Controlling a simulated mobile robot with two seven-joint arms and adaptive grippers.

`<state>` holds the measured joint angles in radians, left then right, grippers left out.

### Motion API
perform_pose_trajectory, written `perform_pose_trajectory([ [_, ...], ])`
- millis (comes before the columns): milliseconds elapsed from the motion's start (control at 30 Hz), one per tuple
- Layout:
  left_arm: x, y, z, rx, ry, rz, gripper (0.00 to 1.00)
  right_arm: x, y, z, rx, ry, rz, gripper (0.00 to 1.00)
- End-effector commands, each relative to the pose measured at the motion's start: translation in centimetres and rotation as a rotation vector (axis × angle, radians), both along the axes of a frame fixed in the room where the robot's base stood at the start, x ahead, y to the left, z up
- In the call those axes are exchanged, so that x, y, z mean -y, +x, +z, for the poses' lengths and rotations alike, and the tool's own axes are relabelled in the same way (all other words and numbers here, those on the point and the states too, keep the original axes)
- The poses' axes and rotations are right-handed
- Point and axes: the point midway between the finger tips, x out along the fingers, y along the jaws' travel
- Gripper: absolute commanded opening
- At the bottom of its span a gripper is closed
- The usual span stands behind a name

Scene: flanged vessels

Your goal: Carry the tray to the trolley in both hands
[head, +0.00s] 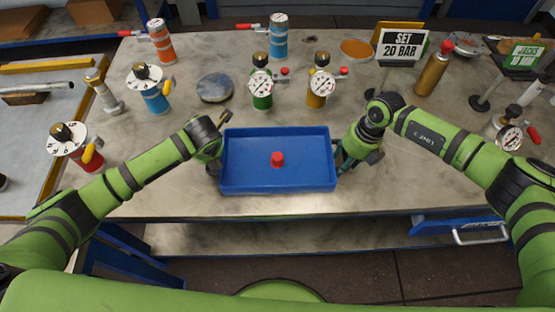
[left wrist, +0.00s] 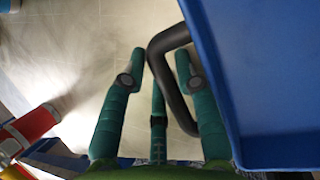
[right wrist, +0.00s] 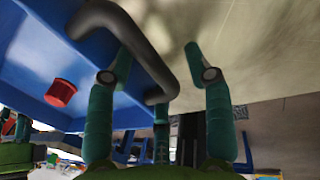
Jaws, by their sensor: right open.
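The blue tray (head: 325,181) lies on the near part of the workbench, with a red cylindrical object (head: 277,159) in it. My left gripper (head: 217,155) is at the tray's left end. In the left wrist view the dark tray handle (left wrist: 168,88) runs between its fingers (left wrist: 162,65); whether they press on it is unclear. My right gripper (head: 345,157) is at the tray's right end. In the right wrist view its fingers (right wrist: 158,60) are spread apart around the dark handle (right wrist: 135,42), with a gap on its right side. The trolley cannot be made out with certainty.
Gauge-topped green (head: 261,90) and yellow (head: 319,88) vessels stand just behind the tray. A blue vessel (head: 154,95) and a grey disc (head: 214,87) are behind left. A "SET 20 BAR" sign (head: 398,44) stands behind right. A grey-topped surface (head: 30,130) is at left.

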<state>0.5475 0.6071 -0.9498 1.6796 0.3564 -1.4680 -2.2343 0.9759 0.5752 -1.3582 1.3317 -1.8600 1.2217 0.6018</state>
Motion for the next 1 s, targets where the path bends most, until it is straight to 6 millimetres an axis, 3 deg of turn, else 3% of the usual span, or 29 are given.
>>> perform_pose_trajectory([
  [267,0.0,0.0,-0.1,0.0,0.0,0.0,0.31,0.0,0.0,-0.1,-0.001,-0.001,0.0,0.53],
  [333,0.0,0.0,-0.1,0.0,0.0,0.0,0.03,0.0,0.0,-0.1,-0.001,-0.001,0.0,0.25],
  [400,0.0,0.0,-0.1,0.0,0.0,0.0,0.0,0.0,0.0,-0.1,-0.001,-0.001,0.0,0.0],
  [767,0.0,0.0,0.0,0.0,0.0,0.0,0.0,0.0,0.0,0.0,0.0,-0.001,0.0,0.0],
  [1000,0.0,0.1,1.3,0.001,0.0,0.001,0.0,0.0,0.0,1.3,0.0,-0.001,0.0,0.0],
])
